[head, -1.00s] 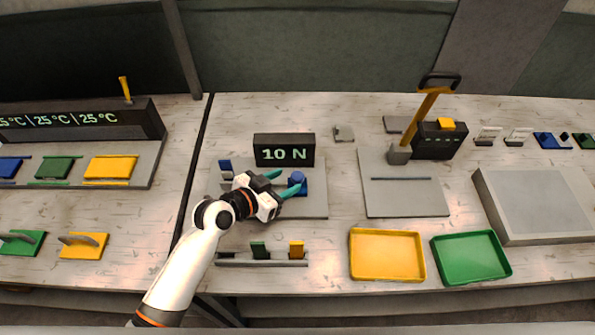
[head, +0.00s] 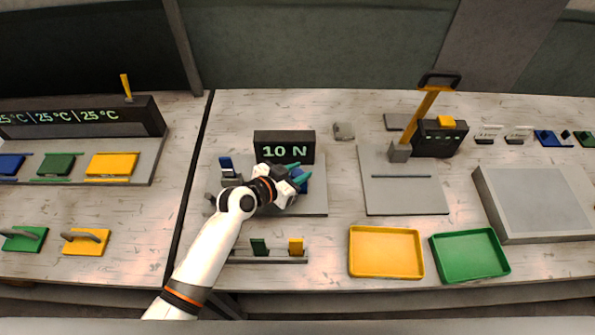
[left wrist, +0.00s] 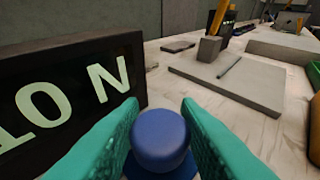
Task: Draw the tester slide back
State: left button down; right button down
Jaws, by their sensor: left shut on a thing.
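The tester has a grey base plate (head: 318,203) and a dark display (head: 284,147) reading 10 N at its back. Its slide carries a round blue knob (left wrist: 160,138), seen close up in the left wrist view; in the head view the gripper mostly covers it and only some blue (head: 304,186) shows. My left gripper (head: 300,174) has teal fingers, one on each side of the knob, and is shut on it. A small blue and white part (head: 227,167) stands at the left of the plate. My right gripper is out of view.
A rack (head: 268,259) with a green and a yellow piece lies in front. To the right are a lever press (head: 400,152), a yellow tray (head: 386,274), a green tray (head: 470,275) and a grey block (head: 535,205). Heater blocks with a 25 °C display (head: 80,122) stand at left.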

pick_arm(q)
jog(key=a+b, duration=0.3)
jog(key=a, duration=0.4)
jog(key=shift+a+f, duration=0.1)
jog(key=shift+a, duration=0.25)
jog(key=c, duration=1.1)
grip_release()
jog(key=shift+a, duration=0.1)
jog(key=shift+s, duration=0.1)
jog(key=b+v, duration=0.3)
jog(key=v, duration=0.7)
jog(key=shift+s+a, duration=0.1)
jog(key=shift+a, duration=0.15)
jog(key=shift+s+a+r, duration=0.45)
jog(key=shift+r, duration=0.05)
